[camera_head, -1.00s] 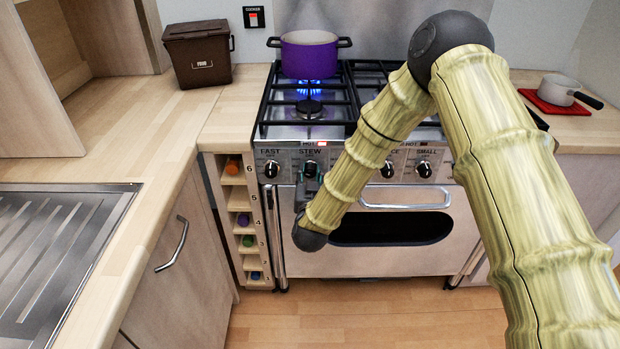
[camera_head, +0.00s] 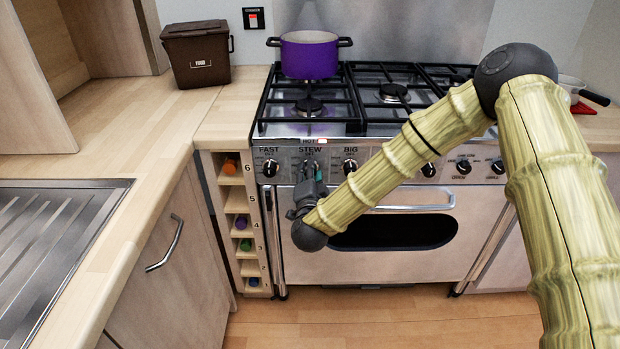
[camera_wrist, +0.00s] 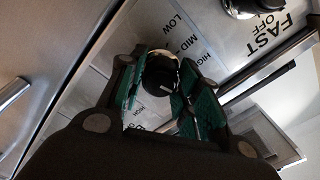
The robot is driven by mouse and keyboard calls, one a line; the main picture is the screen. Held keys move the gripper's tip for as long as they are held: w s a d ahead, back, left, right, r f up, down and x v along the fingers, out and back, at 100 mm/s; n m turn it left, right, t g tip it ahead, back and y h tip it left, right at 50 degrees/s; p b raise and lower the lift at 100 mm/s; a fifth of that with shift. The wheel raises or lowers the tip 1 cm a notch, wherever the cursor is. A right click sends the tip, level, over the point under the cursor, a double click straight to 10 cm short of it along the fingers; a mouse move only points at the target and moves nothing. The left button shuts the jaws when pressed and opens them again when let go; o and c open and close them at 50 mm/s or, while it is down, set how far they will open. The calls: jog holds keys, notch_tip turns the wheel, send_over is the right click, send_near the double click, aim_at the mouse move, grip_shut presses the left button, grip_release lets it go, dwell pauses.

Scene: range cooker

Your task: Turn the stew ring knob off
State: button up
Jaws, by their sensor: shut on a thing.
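The stew ring knob (camera_head: 311,165) is on the cooker's front panel under the label STEW, between the FAST and BIG knobs. My gripper (camera_head: 309,184) is at it, mostly hidden from the head camera. In the wrist view the dark knob with a shiny rim (camera_wrist: 161,72) sits between the two green-padded fingers of my gripper (camera_wrist: 164,97), which are shut on it. The knob's exact pointing is hard to read. No flame shows under the purple pot (camera_head: 309,57), which stands at the back left of the hob.
The FAST knob (camera_head: 270,168) is close on the left, and also shows in the wrist view (camera_wrist: 240,8). The BIG knob (camera_head: 350,166) is close on the right. The oven door handle (camera_head: 415,200) lies below right.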

jog(key=shift+m+b, duration=0.7)
jog(key=shift+m, duration=0.9)
jog(key=o, duration=1)
jog(key=shift+d, duration=0.15)
jog(key=shift+o, duration=0.2)
jog(key=s, duration=1.2)
